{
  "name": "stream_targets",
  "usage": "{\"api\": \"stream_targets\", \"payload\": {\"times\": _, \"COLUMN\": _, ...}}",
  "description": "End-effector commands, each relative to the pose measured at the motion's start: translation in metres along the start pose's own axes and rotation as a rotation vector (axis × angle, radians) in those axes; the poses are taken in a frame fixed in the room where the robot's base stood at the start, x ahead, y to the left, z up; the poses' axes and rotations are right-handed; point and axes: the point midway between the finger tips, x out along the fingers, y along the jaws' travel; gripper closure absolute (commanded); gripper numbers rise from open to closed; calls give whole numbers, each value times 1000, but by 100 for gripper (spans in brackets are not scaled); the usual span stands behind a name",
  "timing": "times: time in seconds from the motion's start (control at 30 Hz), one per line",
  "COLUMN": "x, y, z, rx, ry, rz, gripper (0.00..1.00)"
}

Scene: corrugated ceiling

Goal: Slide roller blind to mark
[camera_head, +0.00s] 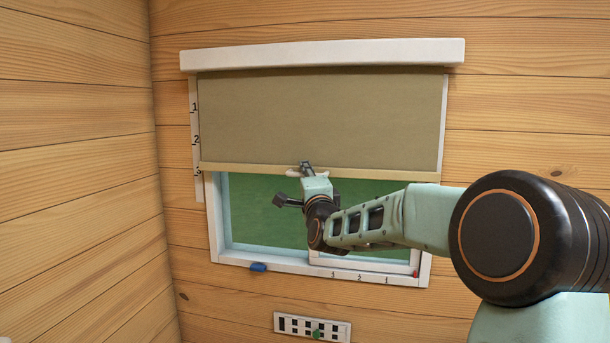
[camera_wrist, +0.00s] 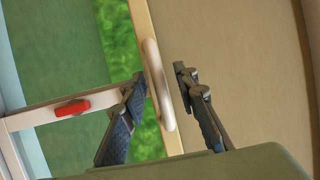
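The roller blind (camera_head: 320,115) is an olive-beige sheet covering the upper part of the window. Its pale bottom bar (camera_head: 240,167) lies about level with the 3 on the numbered strip (camera_head: 195,140) at left; exact alignment is too small to tell. A whitish pull handle (camera_head: 322,174) sits mid-bar, partly hidden by my gripper (camera_head: 292,183). In the wrist view, my gripper (camera_wrist: 158,82) is open, with one finger on each side of the handle (camera_wrist: 157,90). The left finger is close to it or touching; a gap shows at the right finger.
The white window frame (camera_head: 240,258) has a sliding lower pane, a blue piece (camera_head: 258,267) on the sill, a red latch (camera_wrist: 72,108) and numbers along the bottom. A white panel (camera_head: 290,325) with a green knob is below. A wooden side wall (camera_head: 80,150) stands left.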

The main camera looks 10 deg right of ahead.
Motion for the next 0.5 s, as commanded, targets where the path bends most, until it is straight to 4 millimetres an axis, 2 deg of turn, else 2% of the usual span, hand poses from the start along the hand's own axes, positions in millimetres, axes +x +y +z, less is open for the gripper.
{"api": "stream_targets", "payload": {"times": 0.2, "x": 0, "y": 0, "z": 0, "rx": 0, "ry": 0, "rz": 0, "gripper": 74}}
{"api": "stream_targets", "payload": {"times": 0.43, "x": 0, "y": 0, "z": 0, "rx": 0, "ry": 0, "rz": 0, "gripper": 99}}
{"api": "stream_targets", "payload": {"times": 0.5, "x": 0, "y": 0, "z": 0, "rx": 0, "ry": 0, "rz": 0, "gripper": 100}}
